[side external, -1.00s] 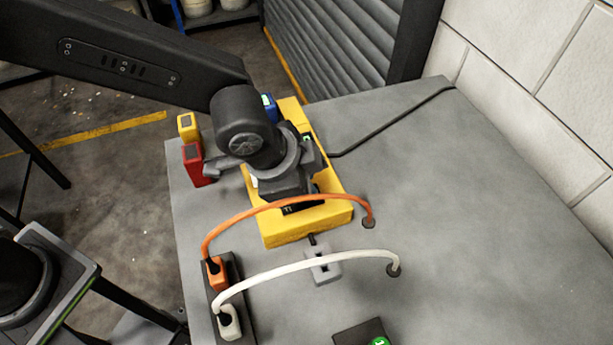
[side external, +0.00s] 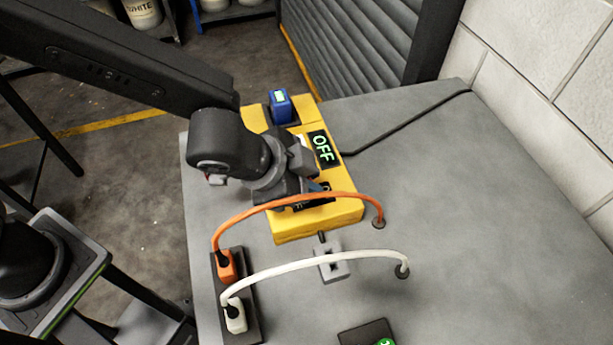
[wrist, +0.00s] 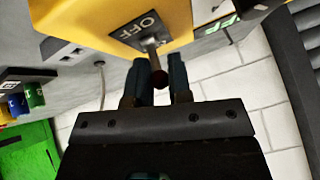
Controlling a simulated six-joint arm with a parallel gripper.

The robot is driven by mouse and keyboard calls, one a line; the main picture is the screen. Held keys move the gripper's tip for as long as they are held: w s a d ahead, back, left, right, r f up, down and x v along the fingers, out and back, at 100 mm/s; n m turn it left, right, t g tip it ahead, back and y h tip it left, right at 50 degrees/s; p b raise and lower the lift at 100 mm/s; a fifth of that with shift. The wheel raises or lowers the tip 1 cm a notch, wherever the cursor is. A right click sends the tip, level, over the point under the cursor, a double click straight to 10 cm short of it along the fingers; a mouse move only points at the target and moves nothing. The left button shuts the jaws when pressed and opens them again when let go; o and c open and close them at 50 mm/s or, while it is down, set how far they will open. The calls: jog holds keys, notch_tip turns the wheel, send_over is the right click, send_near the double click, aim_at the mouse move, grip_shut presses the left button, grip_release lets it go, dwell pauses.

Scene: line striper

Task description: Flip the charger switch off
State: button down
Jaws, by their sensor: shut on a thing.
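The charger is a yellow box (side external: 340,214) on the grey bench, with a blue battery (side external: 280,106) on its far end. Its display (side external: 323,148) reads OFF in green. In the wrist view the charger (wrist: 75,14) fills the upper left, and its switch lever (wrist: 152,50) with a dark red tip stands out from a black plate marked OFF (wrist: 146,27). In the side view my gripper (side external: 316,188) is over the near end of the charger, partly hiding the switch.
Orange (side external: 290,205) and white (side external: 320,262) cables arch from a dark plug strip (side external: 247,300) across the bench near the charger. A grey socket box (side external: 331,263) sits in front of it. The bench's right side is clear, before a white block wall (side external: 540,100).

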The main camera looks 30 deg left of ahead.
jog(key=c, duration=1.1)
grip_release()
jog(key=v, duration=1.3)
jog(key=shift+s+a+r, duration=0.1)
jog(key=shift+s+r, duration=0.15)
jog(key=shift+s, duration=0.05)
